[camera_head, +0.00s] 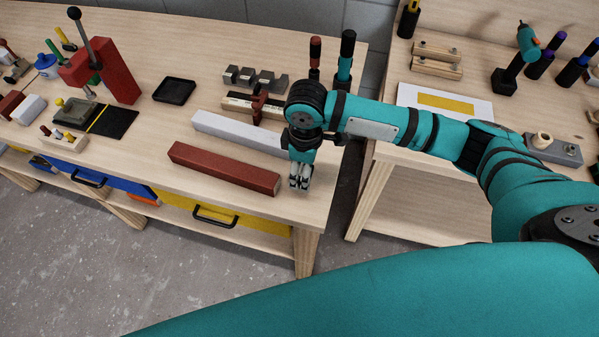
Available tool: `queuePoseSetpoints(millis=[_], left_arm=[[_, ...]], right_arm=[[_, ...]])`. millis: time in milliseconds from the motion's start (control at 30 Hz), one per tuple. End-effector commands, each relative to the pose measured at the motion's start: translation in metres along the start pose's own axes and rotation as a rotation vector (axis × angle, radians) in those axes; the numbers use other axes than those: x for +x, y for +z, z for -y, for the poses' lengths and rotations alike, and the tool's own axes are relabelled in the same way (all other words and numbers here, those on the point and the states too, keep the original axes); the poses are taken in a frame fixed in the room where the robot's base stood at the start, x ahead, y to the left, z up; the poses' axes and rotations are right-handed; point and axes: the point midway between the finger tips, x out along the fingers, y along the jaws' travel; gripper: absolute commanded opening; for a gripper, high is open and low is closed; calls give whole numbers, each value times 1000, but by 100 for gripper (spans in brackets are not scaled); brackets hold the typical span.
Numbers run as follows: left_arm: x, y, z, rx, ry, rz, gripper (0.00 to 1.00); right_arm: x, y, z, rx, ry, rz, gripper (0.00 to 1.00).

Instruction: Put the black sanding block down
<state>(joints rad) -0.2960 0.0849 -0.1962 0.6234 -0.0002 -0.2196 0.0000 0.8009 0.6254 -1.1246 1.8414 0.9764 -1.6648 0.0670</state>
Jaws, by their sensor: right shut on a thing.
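My right gripper (300,182) points down at the right end of the red batten, close to the table's front right corner. It is shut, with its fingers close together. The black sanding block is not clearly visible between the fingers; the gripper itself hides most of what it holds. The red batten (222,168) lies along the front of the wooden table (150,180). A white batten (235,132) lies behind it, its right end hidden by my gripper. My left gripper is not in view.
A black tray (174,91) lies behind the battens. Grey metal blocks (255,77) and a red clamp (258,105) stand near my wrist. A red press (105,75) is at the left. A second bench (410,190) stands at the right, across a gap.

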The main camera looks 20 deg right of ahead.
Motion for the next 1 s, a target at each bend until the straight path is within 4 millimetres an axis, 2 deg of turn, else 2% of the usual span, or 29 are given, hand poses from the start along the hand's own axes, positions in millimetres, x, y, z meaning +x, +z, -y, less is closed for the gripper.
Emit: queuePoseSetpoints(millis=[133,300,667,700,833,1000], left_arm=[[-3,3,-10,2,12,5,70],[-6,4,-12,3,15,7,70],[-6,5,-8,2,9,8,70],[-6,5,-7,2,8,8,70],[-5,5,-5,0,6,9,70],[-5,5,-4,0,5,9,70]], right_arm=[[14,0,0,0,-1,2,21],[36,0,0,1,-1,0,21],[40,0,0,0,0,-1,21],[40,0,0,0,1,-2,64],[40,0,0,0,1,-1,81],[40,0,0,0,0,-1,82]])
